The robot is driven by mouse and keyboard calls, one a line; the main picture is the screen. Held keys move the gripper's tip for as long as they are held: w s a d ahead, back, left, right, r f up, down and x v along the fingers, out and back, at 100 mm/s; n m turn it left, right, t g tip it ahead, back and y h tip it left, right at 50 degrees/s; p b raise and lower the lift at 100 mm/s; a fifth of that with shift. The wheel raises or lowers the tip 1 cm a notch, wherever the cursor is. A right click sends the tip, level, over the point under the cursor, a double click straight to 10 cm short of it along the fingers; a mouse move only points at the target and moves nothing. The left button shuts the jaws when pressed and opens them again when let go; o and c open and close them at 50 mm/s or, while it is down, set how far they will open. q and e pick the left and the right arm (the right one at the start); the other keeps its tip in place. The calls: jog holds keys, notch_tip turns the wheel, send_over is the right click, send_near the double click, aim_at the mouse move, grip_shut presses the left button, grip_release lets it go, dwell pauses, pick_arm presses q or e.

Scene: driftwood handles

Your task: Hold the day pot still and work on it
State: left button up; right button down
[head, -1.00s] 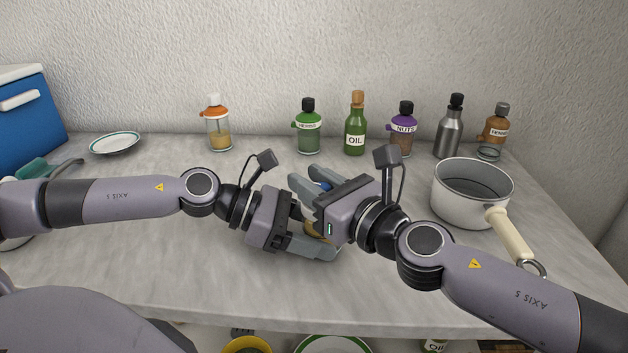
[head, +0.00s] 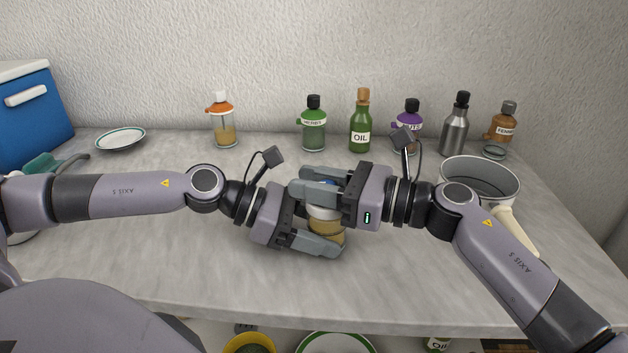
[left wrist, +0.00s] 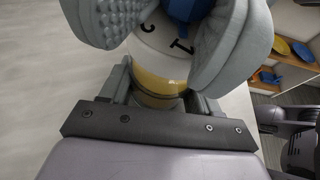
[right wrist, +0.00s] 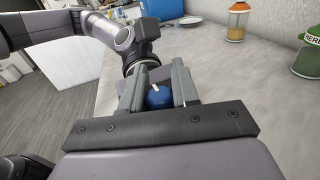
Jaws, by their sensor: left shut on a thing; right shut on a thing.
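The day pot (head: 326,229) is a small yellow-tan pot with a white band and a blue knob (head: 328,183) on top. My right gripper (head: 305,184) reaches over from the right and is shut on the blue knob. The left wrist view shows letters on the white band (left wrist: 150,50) and large grey finger pads beside the knob. The right wrist view shows the knob (right wrist: 159,98), with a white mark, between the fingers.
A white saucepan (head: 480,177) stands right, partly behind my right arm. Along the wall stand an orange-capped jar (head: 223,125), a herb jar (head: 313,128), an oil bottle (head: 360,130), a steel bottle (head: 455,130) and others. A plate (head: 120,140) lies left. The front counter is clear.

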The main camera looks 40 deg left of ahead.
dwell(0.5)
jog(key=c, duration=0.9)
grip_release()
jog(key=shift+d, duration=0.1)
jog(key=v, duration=1.2)
